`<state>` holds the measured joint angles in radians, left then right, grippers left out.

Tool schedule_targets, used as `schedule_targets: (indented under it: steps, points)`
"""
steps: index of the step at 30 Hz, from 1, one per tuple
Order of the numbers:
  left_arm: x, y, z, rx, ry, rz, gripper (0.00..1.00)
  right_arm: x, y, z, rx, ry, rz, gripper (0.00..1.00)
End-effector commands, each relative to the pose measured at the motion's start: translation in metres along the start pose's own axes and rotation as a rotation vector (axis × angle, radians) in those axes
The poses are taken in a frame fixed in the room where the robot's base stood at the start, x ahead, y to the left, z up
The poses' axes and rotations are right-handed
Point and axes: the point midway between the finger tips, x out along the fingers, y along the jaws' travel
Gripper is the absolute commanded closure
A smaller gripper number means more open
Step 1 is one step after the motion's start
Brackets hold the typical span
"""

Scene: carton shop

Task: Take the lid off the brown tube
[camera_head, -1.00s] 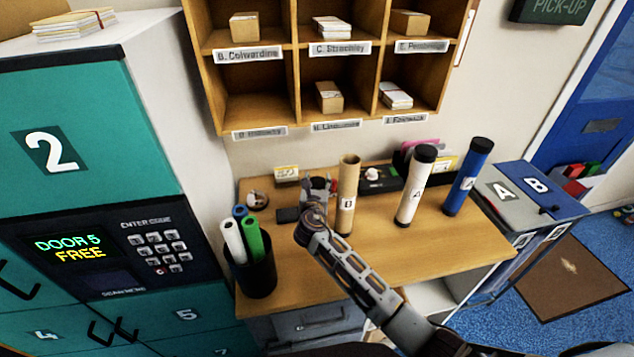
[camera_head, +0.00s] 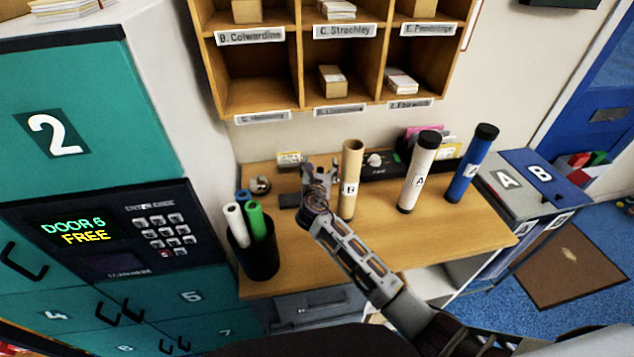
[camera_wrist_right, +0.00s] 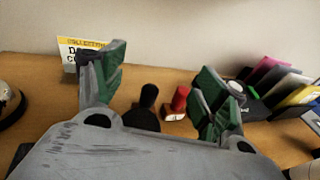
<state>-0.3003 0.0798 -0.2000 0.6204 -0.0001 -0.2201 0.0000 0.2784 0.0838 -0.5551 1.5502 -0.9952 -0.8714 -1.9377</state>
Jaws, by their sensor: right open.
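The brown tube (camera_head: 349,190), marked B, stands upright on the wooden desk. In the right wrist view the right gripper (camera_wrist_right: 165,82) is open, with green-padded fingers spread and nothing gripped. My left gripper is not in view.
A white tube (camera_head: 418,178) and a blue tube (camera_head: 470,168), both black-capped, stand to the right. A black bin (camera_head: 255,255) of rolls stands at the desk's left front. A red object (camera_wrist_right: 177,103) and a black handle (camera_wrist_right: 147,100) lie beyond the gripper. Pigeonholes hang behind.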

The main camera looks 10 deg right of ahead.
Motion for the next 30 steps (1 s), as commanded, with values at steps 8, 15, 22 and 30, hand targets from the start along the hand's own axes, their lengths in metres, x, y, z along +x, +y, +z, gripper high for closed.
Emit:
schedule_targets:
  steps: [8,15,22,30]
  points:
    - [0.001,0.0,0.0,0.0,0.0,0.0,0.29,-0.023,0.0,0.002,0.0,0.0,0.001,0.28]
    - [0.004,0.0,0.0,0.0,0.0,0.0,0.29,-0.049,0.0,0.002,0.001,0.0,0.0,0.28]
    - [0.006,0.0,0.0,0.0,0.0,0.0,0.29,-0.076,0.0,0.002,0.0,0.0,0.001,0.28]
    - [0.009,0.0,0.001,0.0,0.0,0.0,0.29,-0.106,0.0,0.002,0.001,0.0,0.001,0.28]
